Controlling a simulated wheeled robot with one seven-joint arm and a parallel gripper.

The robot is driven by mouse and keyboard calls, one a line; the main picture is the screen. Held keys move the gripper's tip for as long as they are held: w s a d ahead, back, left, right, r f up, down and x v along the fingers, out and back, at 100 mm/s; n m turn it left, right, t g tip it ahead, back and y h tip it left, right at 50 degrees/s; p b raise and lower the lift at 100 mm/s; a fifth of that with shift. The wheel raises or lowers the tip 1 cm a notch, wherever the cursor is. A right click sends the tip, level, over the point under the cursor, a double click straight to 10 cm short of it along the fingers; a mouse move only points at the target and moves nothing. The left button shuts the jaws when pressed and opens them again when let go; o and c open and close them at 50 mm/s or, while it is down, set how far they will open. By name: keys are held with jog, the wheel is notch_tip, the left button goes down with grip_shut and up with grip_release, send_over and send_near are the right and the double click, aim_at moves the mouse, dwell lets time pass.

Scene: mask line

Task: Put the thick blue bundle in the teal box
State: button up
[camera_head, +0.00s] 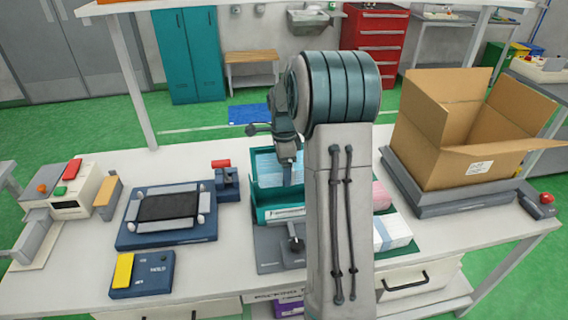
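The teal box (268,198) stands open near the middle of the table, partly hidden by my arm. A light blue bundle (267,167) shows inside it, towards its back. My gripper (290,176) points down at the box, at the right side of that light blue bundle. Its fingertips are small and partly hidden, so I cannot tell whether it is open, shut or touching the bundle. A white and pale blue stack (392,232) lies on the green mat (402,251) to the right of my arm. A pink bundle (381,196) lies behind it, partly hidden.
A large open cardboard box (465,130) stands on a grey platform (455,200) at the right. A dark framed device (168,213), a blue control box (142,273) and a machine with coloured buttons (70,200) are on the left. A grey fixture (270,248) sits before the teal box.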

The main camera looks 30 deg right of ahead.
jog(key=shift+f+b, duration=1.8)
jog(key=shift+f, duration=1.15)
jog(key=o, duration=0.9)
jog(key=shift+r+p, duration=2.4)
jog(key=shift+r, duration=1.1)
